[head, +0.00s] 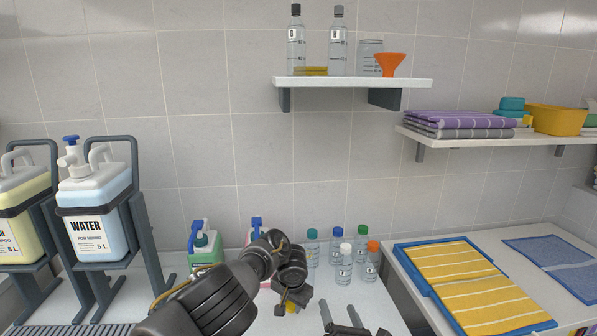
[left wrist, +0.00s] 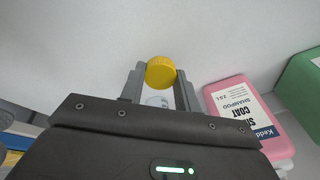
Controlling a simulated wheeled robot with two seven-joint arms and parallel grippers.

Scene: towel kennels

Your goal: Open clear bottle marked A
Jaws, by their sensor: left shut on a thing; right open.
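My left gripper (head: 291,298) is low over the table in the head view, with a bit of yellow cap just below it. In the left wrist view its fingers (left wrist: 160,85) are shut on either side of a bottle with a ribbed yellow cap (left wrist: 160,71). A pale patch of this bottle shows below the cap; its letter cannot be read. The rest is hidden, and the cap is on. My right gripper (head: 342,318) is open and empty at the bottom of the head view, in front of several small clear bottles, including a white-capped one (head: 344,268) and an orange-capped one (head: 371,266).
Teal-capped (head: 312,250), blue-capped (head: 337,250) and green-capped (head: 361,247) clear bottles stand behind. A pink shampoo jug (left wrist: 250,115) is close right of my left gripper. Two tall dark-capped bottles stand on the shelf (head: 352,83). A blue tray (head: 412,270) lies right.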

